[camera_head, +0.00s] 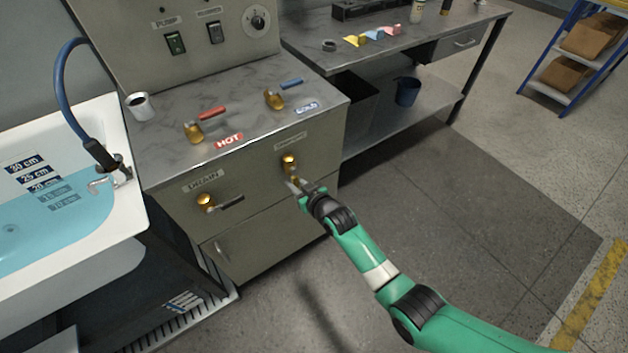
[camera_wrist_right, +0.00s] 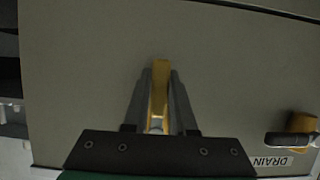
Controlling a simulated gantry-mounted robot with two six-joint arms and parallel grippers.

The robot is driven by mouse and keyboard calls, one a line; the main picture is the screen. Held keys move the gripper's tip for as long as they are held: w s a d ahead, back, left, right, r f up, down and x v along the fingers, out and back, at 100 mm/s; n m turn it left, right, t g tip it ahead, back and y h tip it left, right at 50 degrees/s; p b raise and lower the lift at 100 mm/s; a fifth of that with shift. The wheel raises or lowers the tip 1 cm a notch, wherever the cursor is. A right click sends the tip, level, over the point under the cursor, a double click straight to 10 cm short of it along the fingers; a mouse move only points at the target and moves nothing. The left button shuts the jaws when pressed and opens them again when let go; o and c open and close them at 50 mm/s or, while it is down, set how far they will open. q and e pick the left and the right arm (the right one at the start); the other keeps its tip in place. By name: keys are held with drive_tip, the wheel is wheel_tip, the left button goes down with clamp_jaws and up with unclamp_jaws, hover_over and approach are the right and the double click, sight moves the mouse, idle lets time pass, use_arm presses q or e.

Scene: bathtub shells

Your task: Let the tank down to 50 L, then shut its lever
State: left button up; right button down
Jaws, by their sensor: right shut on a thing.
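A brass valve (camera_head: 289,161) with a lever is on the cabinet front, under a label too small to read. My right gripper (camera_head: 298,186) is shut on this valve's yellow lever (camera_wrist_right: 160,90), which stands between the two fingers in the right wrist view. The gripper partly hides the lever in the head view. The drain valve (camera_head: 205,200), with a dark handle pointing right, is to its left; it also shows in the wrist view (camera_wrist_right: 300,124). No volume scale in litres is readable. My left gripper is not in view.
A bathtub (camera_head: 136,185) with blue water and centimetre marks stands at left. The hot lever (camera_head: 211,113) and cold lever (camera_head: 291,83) are on the cabinet top (camera_head: 240,90), near a white cup (camera_head: 140,106).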

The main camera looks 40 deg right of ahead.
idle(0.5)
drive_tip(key=c, duration=0.7)
unclamp_jaws()
drive_tip(key=p+v, duration=0.4)
drive_tip(key=shift+s+r, duration=0.2)
drive_tip(key=shift+r, duration=0.25)
drive_tip(key=p, duration=0.4)
approach(296, 183)
drive_tip(key=shift+s+f, duration=0.3)
drive_tip(key=shift+s, duration=0.15)
